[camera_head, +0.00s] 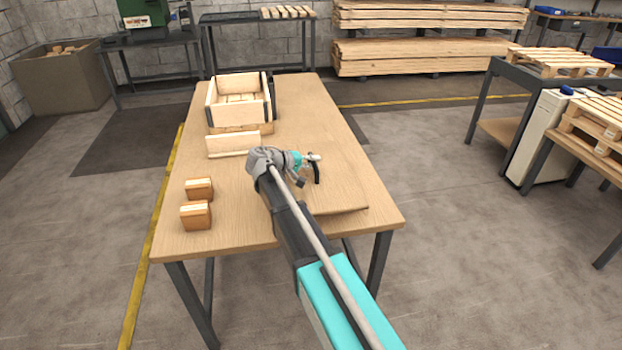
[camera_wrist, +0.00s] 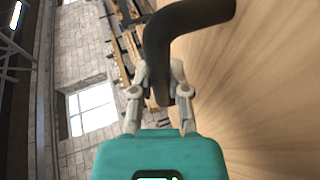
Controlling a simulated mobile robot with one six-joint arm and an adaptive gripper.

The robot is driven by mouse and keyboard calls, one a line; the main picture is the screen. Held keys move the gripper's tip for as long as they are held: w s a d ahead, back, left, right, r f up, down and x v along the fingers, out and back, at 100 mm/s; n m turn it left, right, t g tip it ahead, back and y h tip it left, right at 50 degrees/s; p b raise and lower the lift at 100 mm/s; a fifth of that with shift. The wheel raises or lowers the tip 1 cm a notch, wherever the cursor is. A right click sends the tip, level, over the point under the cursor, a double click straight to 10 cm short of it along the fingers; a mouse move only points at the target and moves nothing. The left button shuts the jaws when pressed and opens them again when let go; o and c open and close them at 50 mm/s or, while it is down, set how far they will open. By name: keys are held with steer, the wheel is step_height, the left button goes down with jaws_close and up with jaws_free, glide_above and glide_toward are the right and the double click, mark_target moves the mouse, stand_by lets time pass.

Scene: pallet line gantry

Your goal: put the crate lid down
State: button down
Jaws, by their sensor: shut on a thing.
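My gripper (camera_head: 311,160) is over the right half of the wooden table (camera_head: 300,105), its fingers shut on a dark curved handle (camera_head: 316,174). In the wrist view the handle (camera_wrist: 157,60) passes between the fingertips (camera_wrist: 160,88). The crate lid (camera_head: 335,195) appears as a flat pale board under the handle, nearly the table's colour. Its near edge shows close to the table's front right; my arm hides its left part. I cannot tell whether it touches the table. The open wooden crate (camera_head: 212,112) stands at the table's far left.
A pale upright board (camera_head: 232,146) stands in front of the crate. Two small wooden blocks (camera_head: 199,189) (camera_head: 195,216) sit at the table's left edge. The far right of the tabletop is clear. Side tables with pallets (camera_head: 560,62) stand at the right.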

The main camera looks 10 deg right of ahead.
mark_target(307, 171)
steer(key=shift+w+d+f, duration=0.1)
steer(key=shift+w+f, duration=0.3)
steer(key=shift+f, duration=0.1)
steer(key=shift+w+d+f+b, duration=0.1)
steer(key=shift+w+f+b, duration=0.4)
steer(key=shift+f+b, duration=0.35)
steer(key=shift+s+f+b, duration=0.15)
steer(key=shift+f+b, duration=1)
steer(key=shift+b, duration=0.25)
steer(key=shift+f, duration=0.15)
steer(key=c, duration=0.6)
jaws_free()
steer(key=shift+c, duration=0.2)
steer(key=shift+r, duration=0.25)
